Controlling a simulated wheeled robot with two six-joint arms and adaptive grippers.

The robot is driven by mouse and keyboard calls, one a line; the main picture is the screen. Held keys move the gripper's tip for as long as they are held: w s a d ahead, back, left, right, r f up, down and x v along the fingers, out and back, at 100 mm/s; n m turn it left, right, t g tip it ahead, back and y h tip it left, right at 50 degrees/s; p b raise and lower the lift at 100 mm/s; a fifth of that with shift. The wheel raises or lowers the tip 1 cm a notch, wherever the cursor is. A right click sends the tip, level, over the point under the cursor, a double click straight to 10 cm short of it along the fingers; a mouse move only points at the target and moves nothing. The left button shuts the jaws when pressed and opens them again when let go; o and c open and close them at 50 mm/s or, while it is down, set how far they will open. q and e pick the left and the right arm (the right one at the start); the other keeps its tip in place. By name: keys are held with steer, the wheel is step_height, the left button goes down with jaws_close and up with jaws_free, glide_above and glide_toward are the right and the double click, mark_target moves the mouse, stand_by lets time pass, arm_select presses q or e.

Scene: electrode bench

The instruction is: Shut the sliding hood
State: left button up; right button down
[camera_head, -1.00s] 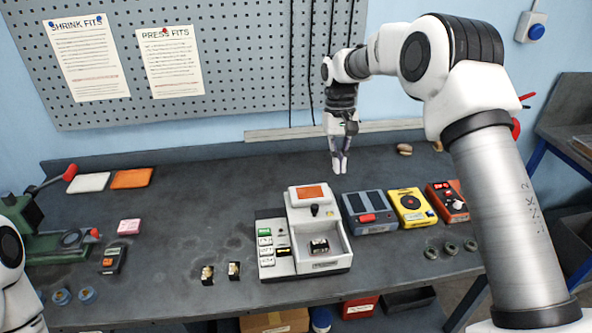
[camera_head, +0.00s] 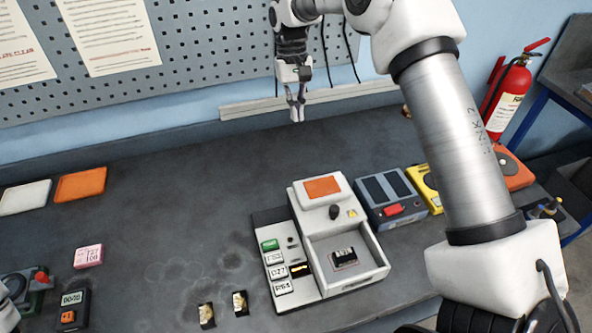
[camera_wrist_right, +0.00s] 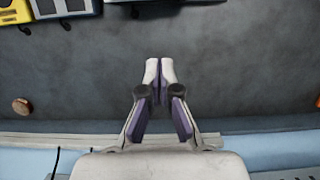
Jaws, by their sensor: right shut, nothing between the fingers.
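The sliding hood (camera_head: 323,189) is white with an orange window and a dark knob (camera_head: 335,212). It sits at the rear of a white bench unit (camera_head: 373,275). The unit's front bay is uncovered, and a small dark part (camera_head: 343,257) lies in it. My right gripper (camera_head: 296,114) is shut and empty, behind the hood and a little left of it, apart from it, fingers pointing down. Its closed fingertips also show in the right wrist view (camera_wrist_right: 160,68). My left gripper is not in view.
A grey-blue box (camera_head: 391,200) and a yellow box (camera_head: 424,187) stand right of the unit. A button panel (camera_head: 274,262) adjoins its left side. Two small parts (camera_head: 240,303) lie in front on the left. The bench behind and left of the unit is mostly clear.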

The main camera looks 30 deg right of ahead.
arm_select(q)
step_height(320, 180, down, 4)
steer(key=b, duration=0.3)
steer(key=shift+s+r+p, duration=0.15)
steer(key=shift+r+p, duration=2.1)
steer(key=shift+p, duration=0.15)
arm_select(e)
steer(key=s+x, duration=0.3)
steer(key=x, duration=1.2)
steer(key=shift+a+r, duration=0.35)
steer(key=shift+r, duration=0.05)
